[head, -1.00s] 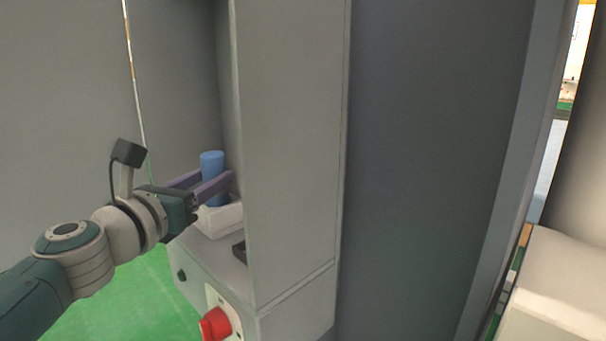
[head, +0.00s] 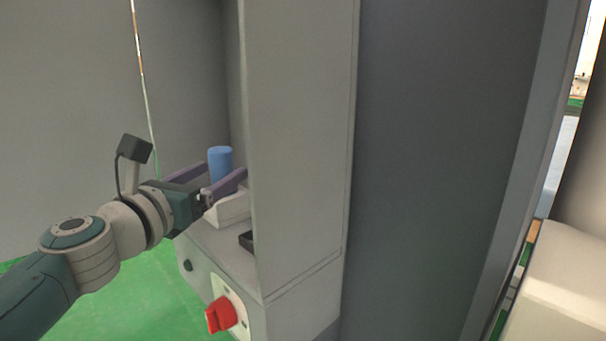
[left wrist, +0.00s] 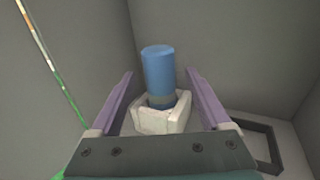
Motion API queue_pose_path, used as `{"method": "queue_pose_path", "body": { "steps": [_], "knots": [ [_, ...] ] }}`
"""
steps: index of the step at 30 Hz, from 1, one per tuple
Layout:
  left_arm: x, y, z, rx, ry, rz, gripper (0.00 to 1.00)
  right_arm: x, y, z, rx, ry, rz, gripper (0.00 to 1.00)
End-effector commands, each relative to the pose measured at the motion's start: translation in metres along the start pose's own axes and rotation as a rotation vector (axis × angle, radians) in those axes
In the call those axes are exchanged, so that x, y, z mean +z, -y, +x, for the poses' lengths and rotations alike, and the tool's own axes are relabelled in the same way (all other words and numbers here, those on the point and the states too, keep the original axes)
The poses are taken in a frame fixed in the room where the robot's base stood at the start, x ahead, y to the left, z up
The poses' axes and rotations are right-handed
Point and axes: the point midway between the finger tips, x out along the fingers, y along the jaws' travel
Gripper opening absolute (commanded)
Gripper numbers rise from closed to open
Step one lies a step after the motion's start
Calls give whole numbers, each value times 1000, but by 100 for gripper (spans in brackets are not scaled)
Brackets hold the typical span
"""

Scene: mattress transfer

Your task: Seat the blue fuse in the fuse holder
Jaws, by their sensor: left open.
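The blue fuse (head: 220,160) stands upright in the head view, inside the recess of the grey cabinet. In the left wrist view the blue fuse (left wrist: 158,72) stands in the white fuse holder (left wrist: 176,122), its lower end inside the holder's walls. The fuse holder (head: 232,209) also shows in the head view, partly hidden by my gripper. My left gripper (head: 218,174) is open, with its purple fingers apart on either side of the fuse. In the left wrist view there is a gap between each finger of the left gripper (left wrist: 158,80) and the fuse. My right gripper is not in view.
A grey cabinet column (head: 300,140) stands close to the right of the gripper. A red rotary switch (head: 220,314) sits on the cabinet front below. A dark open frame (left wrist: 262,145) lies on the shelf right of the holder. Green floor (head: 120,305) shows below my arm.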

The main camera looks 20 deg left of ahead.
Motion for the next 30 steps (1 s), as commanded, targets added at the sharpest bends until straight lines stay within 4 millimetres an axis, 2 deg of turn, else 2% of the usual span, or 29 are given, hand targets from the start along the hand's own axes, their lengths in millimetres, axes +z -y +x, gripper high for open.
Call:
{"method": "queue_pose_path", "body": {
  "steps": [8, 15, 21, 30],
  "knots": [
    [0, 0, -48, 0, -3, 0, 81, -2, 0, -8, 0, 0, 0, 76],
    [-1, 0, -86, 0, -1, -1, 81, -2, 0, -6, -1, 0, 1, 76],
    [0, 0, -96, 0, 1, -1, 81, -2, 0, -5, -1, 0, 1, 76],
    [1, 0, -95, 0, 1, 0, 81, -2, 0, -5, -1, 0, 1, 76]
  ]
}}
